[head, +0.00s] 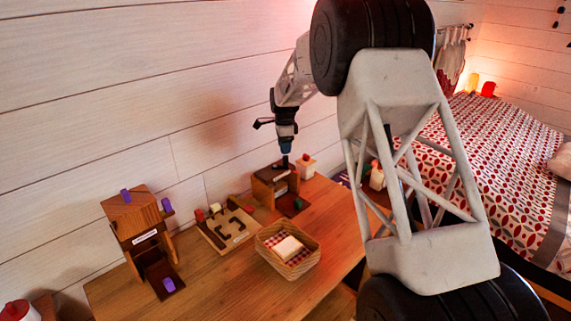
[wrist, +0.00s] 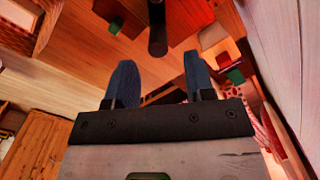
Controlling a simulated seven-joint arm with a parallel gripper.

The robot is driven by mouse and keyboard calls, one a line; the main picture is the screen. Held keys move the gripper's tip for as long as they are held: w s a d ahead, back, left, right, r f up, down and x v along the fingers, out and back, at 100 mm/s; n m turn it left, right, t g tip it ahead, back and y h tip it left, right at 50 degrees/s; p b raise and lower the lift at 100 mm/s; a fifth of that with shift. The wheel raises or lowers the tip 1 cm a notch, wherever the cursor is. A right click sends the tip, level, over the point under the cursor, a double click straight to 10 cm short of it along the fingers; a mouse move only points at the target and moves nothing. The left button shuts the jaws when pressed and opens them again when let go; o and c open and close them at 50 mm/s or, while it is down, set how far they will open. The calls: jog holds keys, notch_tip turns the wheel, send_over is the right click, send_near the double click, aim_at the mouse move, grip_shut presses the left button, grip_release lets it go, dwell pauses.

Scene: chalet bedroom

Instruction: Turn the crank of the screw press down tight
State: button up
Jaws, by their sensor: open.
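The screw press appears to be the dark wooden stand (head: 264,188) near the wall, under my arm in the head view. A dark upright rod (wrist: 157,38), which looks like its crank handle, shows in the wrist view beyond the fingertips, roughly in line with the gap between them. My gripper (head: 285,150) points down just above the stand. In the wrist view my gripper (wrist: 160,66) has its two blue fingers apart with nothing between them. The crank arm and screw cannot be made out clearly, and I cannot tell whether the fingers touch the rod.
A tall wooden box with purple blocks (head: 132,218) stands at the left of the wooden table (head: 220,290). A slotted board (head: 226,228) and a wicker basket (head: 300,262) lie between. A small red-topped block (head: 306,168) stands right of the press. The wall is close behind.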

aim_at(286, 156)
jog(key=shift+s+d+m, duration=0.1)
jog(key=shift+d+m, duration=0.1)
jog(key=shift+m, duration=0.5)
jog(key=shift+f, duration=3.9)
jog(key=c, duration=0.9)
jog(key=shift+n, duration=0.3)
